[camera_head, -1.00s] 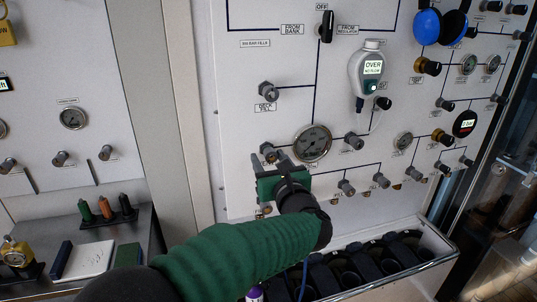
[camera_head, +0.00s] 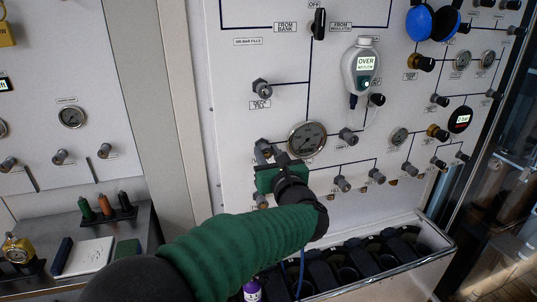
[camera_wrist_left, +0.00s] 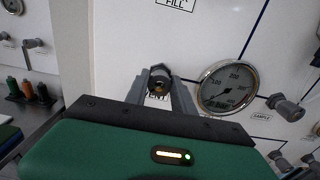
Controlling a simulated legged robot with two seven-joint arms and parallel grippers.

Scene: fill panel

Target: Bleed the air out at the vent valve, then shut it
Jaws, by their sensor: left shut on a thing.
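The vent valve knob (camera_wrist_left: 160,80) is dark with a brassy centre in the left wrist view. The label under it is partly covered and reads "ENT". In the head view the knob (camera_head: 263,146) sits low on the white panel, left of a round gauge (camera_head: 307,139). My left gripper (camera_head: 268,157), with a green body, is at the panel. Its two grey fingers (camera_wrist_left: 160,91) stand on either side of the knob and are shut on it. The gauge also shows in the left wrist view (camera_wrist_left: 228,87), right of the knob. My right gripper is not in view.
A handheld meter (camera_head: 361,68) reading "OVER" hangs on the panel above right. Other knobs stick out nearby, including one (camera_head: 348,136) right of the gauge. A trough of dark cylinders (camera_head: 350,262) runs below. A bench (camera_head: 140,240) with small bottles stands at left.

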